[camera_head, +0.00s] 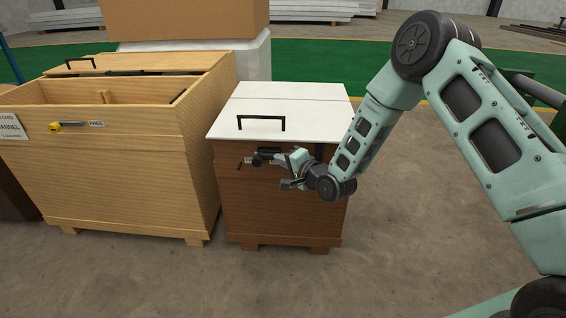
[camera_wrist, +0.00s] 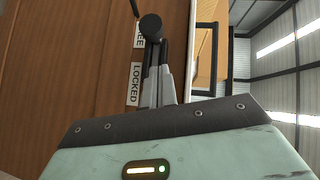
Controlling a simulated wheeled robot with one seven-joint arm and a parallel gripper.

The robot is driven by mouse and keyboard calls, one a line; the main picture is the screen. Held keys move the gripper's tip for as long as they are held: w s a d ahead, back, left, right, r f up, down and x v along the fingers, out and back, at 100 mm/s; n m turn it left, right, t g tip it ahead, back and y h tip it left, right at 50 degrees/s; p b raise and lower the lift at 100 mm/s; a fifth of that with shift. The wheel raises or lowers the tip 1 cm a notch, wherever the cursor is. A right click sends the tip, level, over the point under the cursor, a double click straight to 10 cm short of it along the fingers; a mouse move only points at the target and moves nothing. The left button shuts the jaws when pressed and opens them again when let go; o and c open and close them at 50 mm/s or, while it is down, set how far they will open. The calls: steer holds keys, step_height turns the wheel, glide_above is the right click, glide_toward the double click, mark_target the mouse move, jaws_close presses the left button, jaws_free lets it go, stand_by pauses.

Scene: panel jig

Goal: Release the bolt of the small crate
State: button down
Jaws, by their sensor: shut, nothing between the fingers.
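The small crate (camera_head: 285,200) is brown with a white lid (camera_head: 285,108) and a black lid handle; the lid lies flat. A bolt with a round black knob (camera_wrist: 150,27) is on its front face, below the lid. In the wrist view the knob stands over labels: LOCKED (camera_wrist: 134,84) is readable, while the other label (camera_wrist: 139,34) shows only "EE". My gripper (camera_wrist: 156,68) is shut and empty, its fingertips right at the knob; I cannot tell whether they touch it. In the head view my gripper (camera_head: 268,157) hides most of the bolt.
A larger, pale wooden crate (camera_head: 130,175) stands close on the left, with its top partly open and its own yellow-ended bolt (camera_head: 62,126) by a FREE label. A brown box (camera_head: 190,20) is behind. The concrete floor in front is clear.

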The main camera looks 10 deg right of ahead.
steer(key=p+v, duration=0.2)
steer(key=v, duration=0.8)
steer(key=shift+d, duration=0.15)
steer(key=s+a+r+n+g+h, duration=0.2)
steer(key=s+a+r+n+g, duration=0.4)
steer(key=s+a+n+g, duration=0.35)
steer(key=s+d+r+n+g+h, duration=0.1)
steer(key=s+r+n+g, duration=0.15)
steer(key=s, duration=0.65)
steer(key=s+d+r+n+g+h+p, duration=0.1)
steer(key=s+r+n+h, duration=0.2)
steer(key=s, duration=0.5)
steer(key=s+d+r+n+g, duration=0.1)
steer(key=s+r+n, duration=0.25)
steer(key=s, duration=0.55)
step_height(320, 180, up, 28)
steer(key=p, duration=2.7)
steer(key=shift+w+a+p, duration=0.15)
steer(key=shift+p, duration=0.25)
